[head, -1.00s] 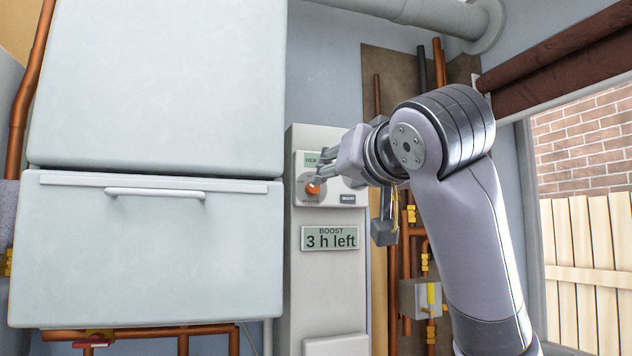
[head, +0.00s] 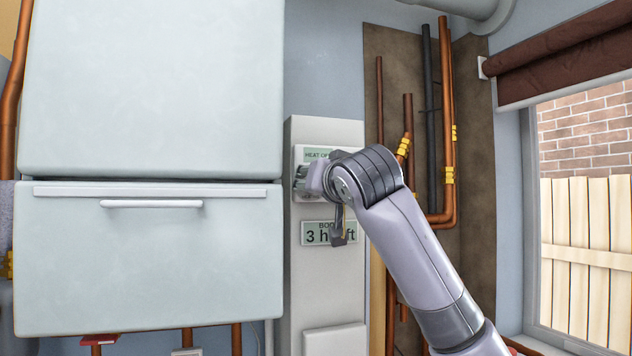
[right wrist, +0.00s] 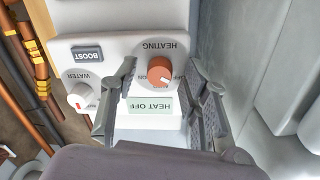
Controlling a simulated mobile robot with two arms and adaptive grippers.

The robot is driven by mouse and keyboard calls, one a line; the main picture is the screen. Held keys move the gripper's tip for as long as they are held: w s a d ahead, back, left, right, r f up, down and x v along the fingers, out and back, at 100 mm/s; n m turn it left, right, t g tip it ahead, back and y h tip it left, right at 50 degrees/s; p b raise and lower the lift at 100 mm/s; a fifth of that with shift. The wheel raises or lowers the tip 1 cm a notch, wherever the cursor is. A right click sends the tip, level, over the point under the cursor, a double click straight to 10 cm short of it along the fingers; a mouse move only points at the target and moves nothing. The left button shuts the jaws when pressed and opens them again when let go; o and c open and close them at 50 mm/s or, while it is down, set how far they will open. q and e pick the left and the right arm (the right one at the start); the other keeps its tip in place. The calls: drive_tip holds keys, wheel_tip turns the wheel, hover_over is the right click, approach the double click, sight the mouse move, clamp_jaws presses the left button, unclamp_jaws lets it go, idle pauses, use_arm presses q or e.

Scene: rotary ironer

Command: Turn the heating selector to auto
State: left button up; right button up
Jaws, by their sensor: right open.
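The orange heating selector (right wrist: 160,72) is a round knob on the white control panel (right wrist: 210,35), upside down in the right wrist view under the label HEATING. A pale mark shows on its lower right part. The green display (right wrist: 150,107) beside it reads HEAT OFF. My right gripper (right wrist: 158,78) is open, with one finger on each side of the knob; I cannot tell whether they touch it. In the head view my right gripper (head: 303,180) is in front of the panel and hides the knob. My left gripper is not in view.
A white WATER knob (right wrist: 79,97) and a BOOST button (right wrist: 87,53) are beside the selector. A lower display (head: 318,233) reads 3 h left, partly covered by my arm. A large white cabinet (head: 150,255) stands left of the panel. Copper pipes (head: 447,130) run on the right.

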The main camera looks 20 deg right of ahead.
clamp_jaws()
idle(0.4)
drive_tip(key=shift+m, duration=0.3)
drive_tip(key=shift+m+y+b, duration=0.4)
drive_tip(key=shift+m+b, duration=0.95)
drive_tip(key=shift+m, duration=4.05)
drive_tip(key=shift+g, duration=0.3)
